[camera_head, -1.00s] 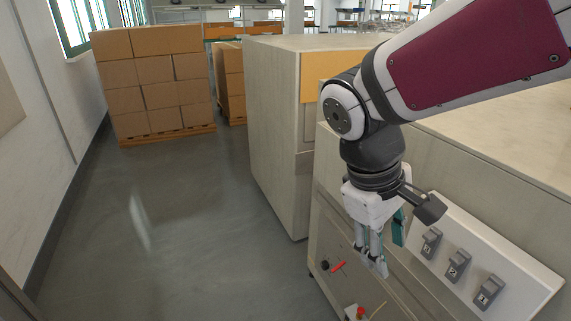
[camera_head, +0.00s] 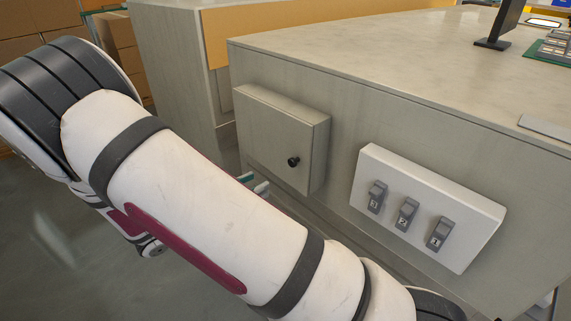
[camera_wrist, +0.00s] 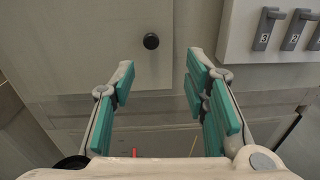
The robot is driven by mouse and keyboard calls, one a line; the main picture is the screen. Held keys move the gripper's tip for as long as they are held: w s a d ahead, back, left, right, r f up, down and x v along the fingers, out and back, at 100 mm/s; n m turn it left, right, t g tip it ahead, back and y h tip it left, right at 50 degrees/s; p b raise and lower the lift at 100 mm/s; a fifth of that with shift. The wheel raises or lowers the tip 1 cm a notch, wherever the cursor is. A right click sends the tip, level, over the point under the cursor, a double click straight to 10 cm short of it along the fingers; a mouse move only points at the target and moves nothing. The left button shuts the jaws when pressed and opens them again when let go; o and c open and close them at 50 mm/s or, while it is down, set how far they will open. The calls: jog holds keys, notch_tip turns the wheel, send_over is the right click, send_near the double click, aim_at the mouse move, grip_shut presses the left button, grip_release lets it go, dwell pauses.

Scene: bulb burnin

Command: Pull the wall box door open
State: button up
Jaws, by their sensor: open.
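The wall box (camera_head: 265,130) is a grey box on the front of the counter, with its door shut and a round black knob (camera_head: 293,161) near the lower right of the door. In the wrist view the door (camera_wrist: 85,45) and knob (camera_wrist: 151,41) are ahead of my gripper (camera_wrist: 160,72). My gripper is open and empty, its teal-padded fingers spread on both sides of the line to the knob and apart from it. In the head view only small teal fingertip parts (camera_head: 254,184) show, below left of the knob; my arm hides the rest.
A white panel (camera_head: 465,225) with several grey numbered switches is right of the box; it also shows in the wrist view (camera_wrist: 240,30). The counter top (camera_head: 400,65) is above, with a monitor (camera_head: 500,28) at the back. Stacked cartons (camera_head: 25,45) stand at the far left.

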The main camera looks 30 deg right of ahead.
aim_at(290, 163)
jog(key=shift+n+t, duration=0.4)
jog(key=shift+t, duration=0.1)
jog(key=w+d, duration=0.1)
jog(key=d, duration=0.3)
jog(key=w+d, duration=0.1)
jog(key=d, duration=0.3)
jog(key=w+d+f, duration=0.1)
jog(key=d, duration=0.4)
jog(key=shift+w+p, duration=0.2)
jog(key=shift+p, duration=0.1)
grip_shut()
